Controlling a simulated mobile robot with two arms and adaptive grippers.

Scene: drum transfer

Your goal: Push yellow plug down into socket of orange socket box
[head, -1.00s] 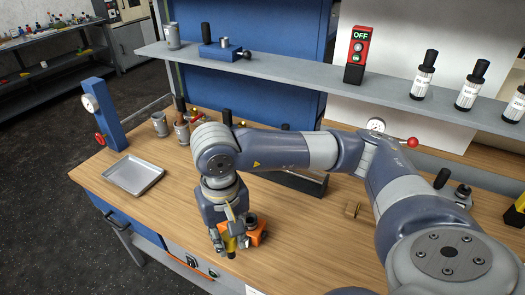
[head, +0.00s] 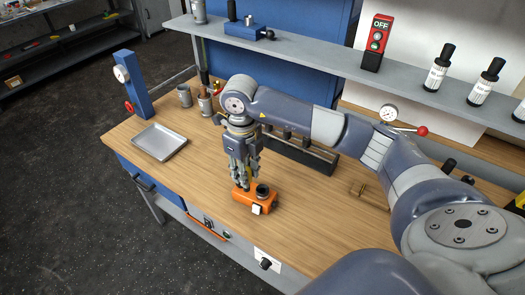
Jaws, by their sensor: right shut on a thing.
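The orange socket box (head: 243,196) sits on the wooden workbench near its front edge. It has a dark round fitting (head: 262,190) on top and a white piece on its front. My right gripper (head: 243,184) points straight down at the box's left end, its fingertips right above or against the top. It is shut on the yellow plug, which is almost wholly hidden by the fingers. I cannot tell how deep the plug sits in the socket. My left gripper is not in view.
A metal tray (head: 160,142) lies to the left, beside a blue post with a gauge (head: 135,88). Metal cups (head: 184,95) stand behind. A dark rack (head: 300,152) and a brass piece (head: 359,190) are to the right. A shelf (head: 330,55) runs across the back.

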